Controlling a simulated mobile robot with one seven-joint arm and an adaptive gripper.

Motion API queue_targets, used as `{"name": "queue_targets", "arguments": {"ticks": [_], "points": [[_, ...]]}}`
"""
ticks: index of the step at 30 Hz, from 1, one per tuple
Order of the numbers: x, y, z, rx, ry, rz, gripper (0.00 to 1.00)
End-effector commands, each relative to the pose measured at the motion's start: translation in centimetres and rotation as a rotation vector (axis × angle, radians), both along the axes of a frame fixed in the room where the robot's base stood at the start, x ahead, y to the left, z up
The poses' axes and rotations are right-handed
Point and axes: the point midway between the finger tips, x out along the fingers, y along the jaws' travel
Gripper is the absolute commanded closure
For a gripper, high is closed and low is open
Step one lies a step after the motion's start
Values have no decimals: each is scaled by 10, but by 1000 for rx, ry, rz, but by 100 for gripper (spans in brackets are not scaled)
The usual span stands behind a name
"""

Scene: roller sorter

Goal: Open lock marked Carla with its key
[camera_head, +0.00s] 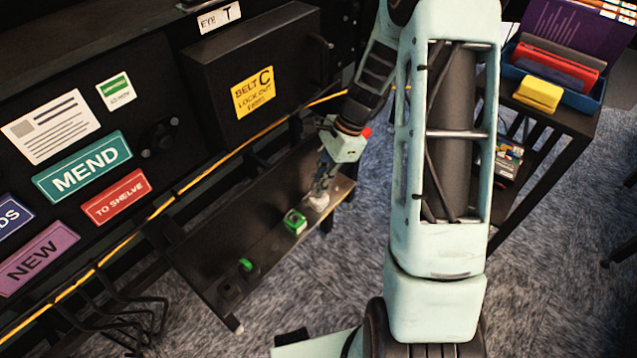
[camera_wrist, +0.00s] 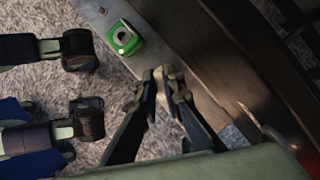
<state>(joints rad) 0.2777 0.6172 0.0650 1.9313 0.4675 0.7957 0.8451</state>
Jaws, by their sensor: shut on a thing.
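My gripper (camera_head: 320,187) points down over the right end of a dark narrow shelf. It is shut on a small pale thing (camera_head: 318,201), mostly hidden by the fingers; I cannot tell whether it is a key. In the wrist view my fingertips (camera_wrist: 164,78) come together on it. A green knob-like piece (camera_head: 249,265) is further left. I can read no name Carla on any of them.
The dark shelf (camera_head: 215,250) runs below a black box labelled "Belt C lock out" (camera_head: 255,65). A yellow cable (camera_head: 190,185) runs along the panel behind. A cart with a blue bin (camera_head: 590,100) stands at right. The shelf between the green pieces is clear.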

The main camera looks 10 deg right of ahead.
Motion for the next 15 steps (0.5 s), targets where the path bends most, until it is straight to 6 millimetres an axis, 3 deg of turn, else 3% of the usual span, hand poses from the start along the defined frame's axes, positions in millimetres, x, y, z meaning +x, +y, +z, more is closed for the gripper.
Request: {"name": "queue_targets", "arguments": {"ticks": [15], "points": [[0, 0, 28, 0, -1, 0, 100]]}}
